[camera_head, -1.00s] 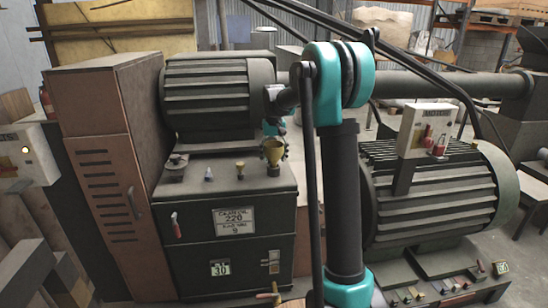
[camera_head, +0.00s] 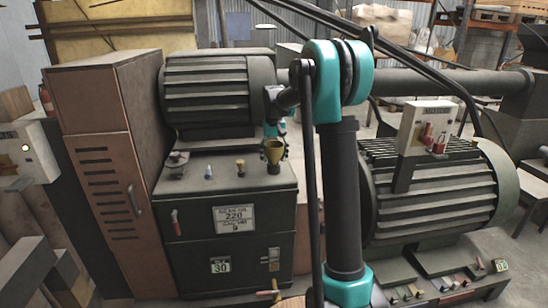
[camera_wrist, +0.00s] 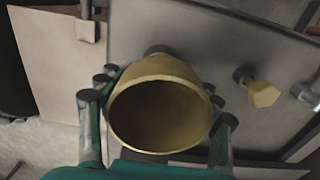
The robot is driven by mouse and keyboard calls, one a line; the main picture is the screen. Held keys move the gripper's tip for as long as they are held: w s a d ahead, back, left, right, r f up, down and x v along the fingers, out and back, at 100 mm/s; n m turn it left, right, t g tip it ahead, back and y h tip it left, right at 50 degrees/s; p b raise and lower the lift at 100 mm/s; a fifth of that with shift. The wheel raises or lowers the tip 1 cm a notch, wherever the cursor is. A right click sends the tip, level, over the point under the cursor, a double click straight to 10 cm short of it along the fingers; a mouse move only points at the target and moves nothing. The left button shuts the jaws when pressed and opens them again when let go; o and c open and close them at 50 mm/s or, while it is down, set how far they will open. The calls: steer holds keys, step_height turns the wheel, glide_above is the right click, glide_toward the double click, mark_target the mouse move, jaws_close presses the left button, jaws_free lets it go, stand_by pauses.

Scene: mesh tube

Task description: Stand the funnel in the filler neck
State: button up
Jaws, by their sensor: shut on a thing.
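The brass-yellow funnel (camera_head: 273,151) is upright over the right part of the dark cabinet's top (camera_head: 225,190). In the wrist view its wide mouth (camera_wrist: 160,118) faces the camera. My gripper (camera_wrist: 160,105) has a finger on each side of the funnel and is shut on it. A short grey stub (camera_wrist: 157,50) shows just past the funnel's far rim; it may be the filler neck, but I cannot tell. The funnel's spout is hidden in the wrist view. The head view is too small to tell whether the spout is inside a neck or above it.
A small brass fitting (camera_head: 240,168) and a small pale-topped fitting (camera_head: 208,172) stand left of the funnel, with a dark cap (camera_head: 176,159) farther left. A ribbed motor (camera_head: 206,95) is behind. A tall brown cabinet (camera_head: 100,150) stands left.

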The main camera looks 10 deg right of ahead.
steer(key=shift+f, duration=0.1)
steer(key=o, duration=1.3)
step_height(320, 180, up, 12)
steer(key=shift+f, duration=0.15)
steer(key=s+d+f+t, duration=0.1)
steer(key=s+f, duration=0.7)
steer(key=s, duration=0.4)
steer(key=s+d+f+t, duration=0.1)
steer(key=s+f, duration=0.7)
steer(key=s, duration=0.4)
steer(key=s+d+f+t, duration=0.2)
steer(key=s+f, duration=0.6)
steer(key=s, duration=0.3)
steer(key=shift+s, duration=0.4)
